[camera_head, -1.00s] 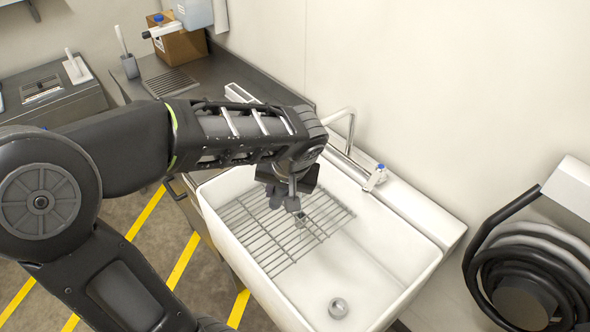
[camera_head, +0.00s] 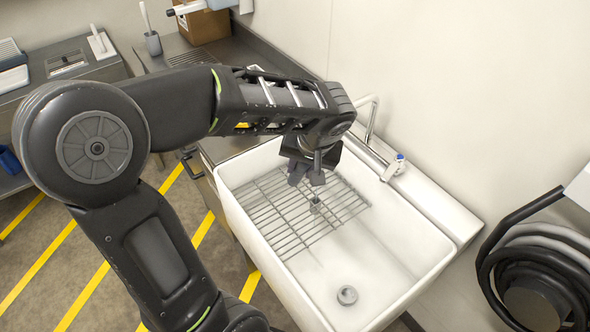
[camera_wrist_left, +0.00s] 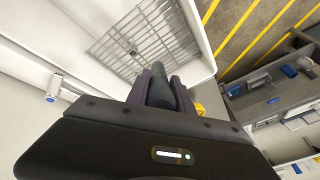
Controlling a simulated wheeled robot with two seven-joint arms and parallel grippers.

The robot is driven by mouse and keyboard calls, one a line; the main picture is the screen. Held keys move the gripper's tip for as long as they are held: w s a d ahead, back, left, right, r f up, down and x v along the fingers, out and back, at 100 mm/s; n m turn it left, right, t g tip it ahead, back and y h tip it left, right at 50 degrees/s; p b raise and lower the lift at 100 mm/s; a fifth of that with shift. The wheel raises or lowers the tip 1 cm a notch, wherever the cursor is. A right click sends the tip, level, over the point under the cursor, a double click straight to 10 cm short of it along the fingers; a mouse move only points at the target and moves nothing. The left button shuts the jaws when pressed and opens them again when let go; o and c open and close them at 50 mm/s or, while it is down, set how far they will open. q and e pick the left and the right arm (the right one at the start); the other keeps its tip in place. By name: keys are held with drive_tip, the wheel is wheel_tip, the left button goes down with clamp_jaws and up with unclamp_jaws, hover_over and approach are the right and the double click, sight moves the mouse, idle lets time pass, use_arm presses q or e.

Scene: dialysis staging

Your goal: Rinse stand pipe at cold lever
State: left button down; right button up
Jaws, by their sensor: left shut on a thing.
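My left gripper (camera_head: 308,178) hangs over the white sink (camera_head: 405,262), above the wire rack. In the left wrist view its fingers (camera_wrist_left: 158,92) are shut on a dark grey rounded piece (camera_wrist_left: 159,84), which I take to be the stand pipe. Its full length is hidden. The blue-capped lever (camera_head: 394,167) sits on the sink's back ledge, right of the gripper and apart from it. It also shows in the left wrist view (camera_wrist_left: 54,87). The bent metal spout (camera_head: 371,118) rises behind the gripper. My right gripper is not in view.
A coiled hose on a reel (camera_head: 540,270) hangs on the right wall. A steel counter (camera_head: 180,58) with a cardboard box (camera_head: 205,28) stands at the back left.

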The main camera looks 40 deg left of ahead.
use_arm(q)
drive_tip(key=w+f, duration=0.2)
drive_tip(key=w, duration=0.8)
drive_tip(key=shift+w+d, duration=0.2)
drive_tip(key=shift+w, duration=0.2)
drive_tip(key=shift+d+f, duration=0.1)
idle(0.3)
drive_tip(key=shift+d+b, duration=0.35)
drive_tip(key=shift+d, duration=0.15)
drive_tip(key=shift+a, duration=0.15)
idle(0.3)
drive_tip(key=shift+a, duration=0.5)
idle(0.3)
